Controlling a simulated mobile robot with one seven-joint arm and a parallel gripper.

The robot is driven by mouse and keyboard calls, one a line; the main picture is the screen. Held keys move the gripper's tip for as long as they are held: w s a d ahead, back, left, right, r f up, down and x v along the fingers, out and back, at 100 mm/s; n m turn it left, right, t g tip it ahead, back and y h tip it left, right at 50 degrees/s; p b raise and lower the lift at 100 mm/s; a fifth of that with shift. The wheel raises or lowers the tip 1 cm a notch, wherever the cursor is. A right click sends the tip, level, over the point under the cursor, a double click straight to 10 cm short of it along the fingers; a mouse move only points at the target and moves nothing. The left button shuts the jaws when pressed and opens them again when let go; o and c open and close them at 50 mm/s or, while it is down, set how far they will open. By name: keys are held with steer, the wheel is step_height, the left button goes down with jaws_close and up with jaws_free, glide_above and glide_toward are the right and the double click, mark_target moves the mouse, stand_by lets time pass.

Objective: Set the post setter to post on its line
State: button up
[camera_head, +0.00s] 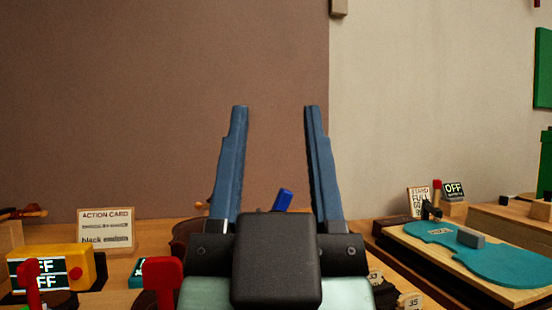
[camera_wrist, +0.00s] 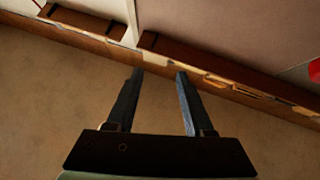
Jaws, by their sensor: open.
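My gripper (camera_head: 276,108) is open and empty, its two blue fingers pointing up in the head view. It is also open in the wrist view (camera_wrist: 160,72), with nothing between the fingers. I cannot pick out the post setter for sure in either view. A small blue lever or handle (camera_head: 283,200) shows between the fingers, beyond my gripper; its lower part is hidden, and I cannot tell whether it belongs to the setter. No line or post can be made out.
A yellow box (camera_head: 83,263) with OFF displays, red handles (camera_head: 163,278) and an action card (camera_head: 106,231) stand at left. An OFF sign (camera_head: 453,190) stands behind.

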steer(key=w+r+g+p, duration=0.35)
steer(key=r+p, duration=0.35)
steer(key=p, duration=0.5)
steer(key=w+r+g+p, duration=0.2)
steer(key=w+r+p, duration=0.35)
steer(key=p, duration=0.55)
steer(key=n+g+y+p, duration=0.45)
steer(key=n+p, duration=1.05)
steer(key=n, duration=1.9)
glide_toward(276, 199)
steer(key=shift+t, duration=0.4)
steer(key=x, duration=0.4)
steer(key=f+x, duration=0.1)
steer(key=x, duration=0.7)
steer(key=shift+w+d+f, duration=0.2)
steer(key=shift+w, duration=0.15)
